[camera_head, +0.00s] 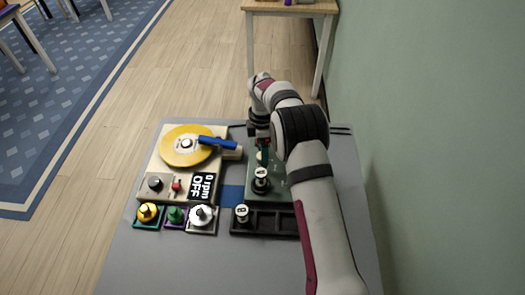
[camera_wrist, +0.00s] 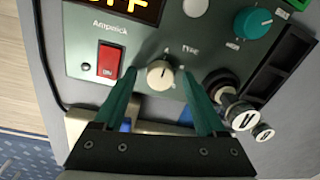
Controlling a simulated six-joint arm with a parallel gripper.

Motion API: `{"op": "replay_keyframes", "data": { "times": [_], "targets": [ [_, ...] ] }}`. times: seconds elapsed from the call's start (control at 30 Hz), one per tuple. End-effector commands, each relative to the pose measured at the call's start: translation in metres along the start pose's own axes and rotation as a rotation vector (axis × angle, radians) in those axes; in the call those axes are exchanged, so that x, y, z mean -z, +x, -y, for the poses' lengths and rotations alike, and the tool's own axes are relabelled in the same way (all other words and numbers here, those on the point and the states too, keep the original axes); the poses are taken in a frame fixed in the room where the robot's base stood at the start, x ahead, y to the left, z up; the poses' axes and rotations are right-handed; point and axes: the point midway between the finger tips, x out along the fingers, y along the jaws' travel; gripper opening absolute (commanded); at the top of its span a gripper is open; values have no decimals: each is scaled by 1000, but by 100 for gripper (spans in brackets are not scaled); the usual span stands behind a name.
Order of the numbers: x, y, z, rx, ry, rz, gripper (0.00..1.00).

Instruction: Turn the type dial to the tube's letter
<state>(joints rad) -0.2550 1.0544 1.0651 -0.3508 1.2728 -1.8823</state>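The cream type dial (camera_wrist: 160,74) sits on the green tester panel (camera_wrist: 145,45) under the printed word TYPE. Small letters ring it, too small to read surely. Its dark mark is too small to tell where it points. My gripper (camera_wrist: 159,76) is open, its two green fingers on either side of the dial with gaps showing. In the head view my gripper (camera_head: 262,152) is over the far part of the tester (camera_head: 285,190). A tube with a white top (camera_wrist: 240,117) marked with what looks like an A stands in the dark socket. It also shows in the head view (camera_head: 261,174).
A red rocker switch (camera_wrist: 111,59), an OFF display (camera_wrist: 118,8) and a teal knob (camera_wrist: 253,22) are near the dial. A black tray (camera_head: 268,234) holds another white-topped tube (camera_head: 241,213). A yellow turntable (camera_head: 183,146) with a blue arm (camera_head: 217,143) stands left.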

Motion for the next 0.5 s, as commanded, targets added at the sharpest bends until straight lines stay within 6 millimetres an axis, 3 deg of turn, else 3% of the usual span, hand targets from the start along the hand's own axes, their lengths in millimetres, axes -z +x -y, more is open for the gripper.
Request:
{"op": "replay_keyframes", "data": {
  "times": [0.17, 0.27, 0.5],
  "targets": [
    [0, -3, 0, -1, 0, 0, 73],
    [0, -16, -1, -2, 0, 0, 73],
    [0, -89, -1, -6, 1, 0, 73]
  ]
}}
